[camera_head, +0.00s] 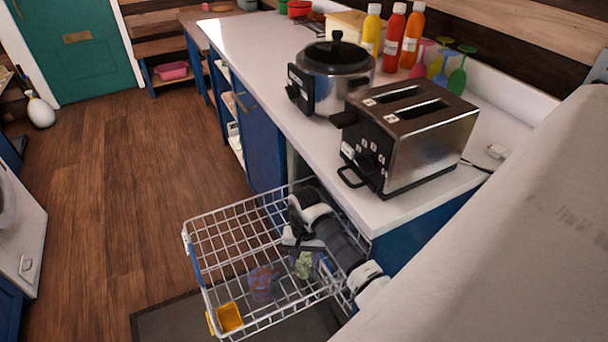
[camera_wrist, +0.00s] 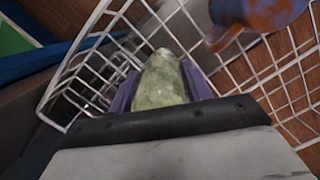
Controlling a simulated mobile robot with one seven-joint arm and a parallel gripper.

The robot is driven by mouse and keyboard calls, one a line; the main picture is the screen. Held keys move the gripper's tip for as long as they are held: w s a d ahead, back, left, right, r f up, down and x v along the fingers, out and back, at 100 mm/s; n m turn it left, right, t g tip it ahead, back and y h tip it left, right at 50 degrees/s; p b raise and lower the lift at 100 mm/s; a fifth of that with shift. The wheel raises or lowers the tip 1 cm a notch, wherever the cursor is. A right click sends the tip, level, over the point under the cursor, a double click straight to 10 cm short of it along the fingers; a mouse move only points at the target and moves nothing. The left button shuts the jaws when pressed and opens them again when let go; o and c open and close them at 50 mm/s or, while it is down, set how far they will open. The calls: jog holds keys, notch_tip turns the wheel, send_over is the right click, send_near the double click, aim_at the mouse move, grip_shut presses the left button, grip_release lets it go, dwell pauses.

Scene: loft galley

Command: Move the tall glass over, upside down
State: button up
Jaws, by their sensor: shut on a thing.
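My gripper (camera_head: 303,247) reaches down into the white wire rack (camera_head: 190,241). In the wrist view its purple fingers (camera_wrist: 160,92) are on both sides of a mottled pale-green glass (camera_wrist: 161,77), shut on it. In the head view the green glass (camera_head: 304,266) shows below the gripper, partly hidden by it. The glass is inside the rack or just above its floor; I cannot tell whether it touches the wires. Which end is its mouth is not clear.
A purple and orange mug (camera_head: 263,281) is in the rack beside the glass and shows in the wrist view (camera_wrist: 262,12). A yellow container (camera_head: 229,317) sits at the rack's front corner. The counter (camera_head: 250,45) above holds a toaster (camera_head: 410,135) and a cooker (camera_head: 335,75).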

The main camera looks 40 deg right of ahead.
jog(key=o, duration=1.2)
jog(key=shift+c, duration=0.2)
